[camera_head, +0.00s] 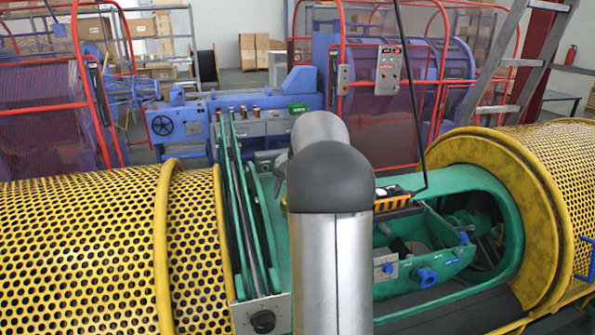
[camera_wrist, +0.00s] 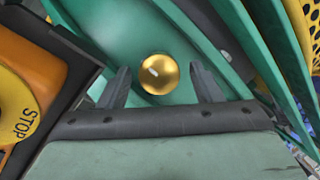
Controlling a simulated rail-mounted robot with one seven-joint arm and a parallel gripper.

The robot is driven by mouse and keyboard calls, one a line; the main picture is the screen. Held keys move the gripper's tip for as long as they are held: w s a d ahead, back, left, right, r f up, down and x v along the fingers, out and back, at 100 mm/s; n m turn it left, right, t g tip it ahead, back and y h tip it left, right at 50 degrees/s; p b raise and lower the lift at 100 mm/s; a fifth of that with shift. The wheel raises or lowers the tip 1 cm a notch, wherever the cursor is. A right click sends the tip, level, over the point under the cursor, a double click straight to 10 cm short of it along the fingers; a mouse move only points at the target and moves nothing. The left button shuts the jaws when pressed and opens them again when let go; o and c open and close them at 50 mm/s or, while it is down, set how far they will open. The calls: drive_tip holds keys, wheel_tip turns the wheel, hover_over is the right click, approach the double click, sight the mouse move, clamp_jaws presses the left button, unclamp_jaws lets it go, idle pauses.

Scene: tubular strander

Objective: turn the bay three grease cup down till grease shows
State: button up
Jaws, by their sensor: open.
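A round, shiny brass cup (camera_wrist: 158,74), which looks like the grease cup, shows in the wrist view against a green machine surface. My gripper (camera_wrist: 160,68) is open, with one finger to the left of the cup and one to its right. There is a gap on both sides, and nothing is held. I cannot tell how far the cup lies beyond the fingertips. No grease is visible at the cup. In the head view my arm hides the gripper and the cup.
Green frame ribs (camera_wrist: 225,35) lie close right. Yellow perforated guards (camera_head: 90,255) flank the green cradle (camera_head: 495,205).

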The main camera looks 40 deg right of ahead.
drive_tip(key=v, duration=1.6)
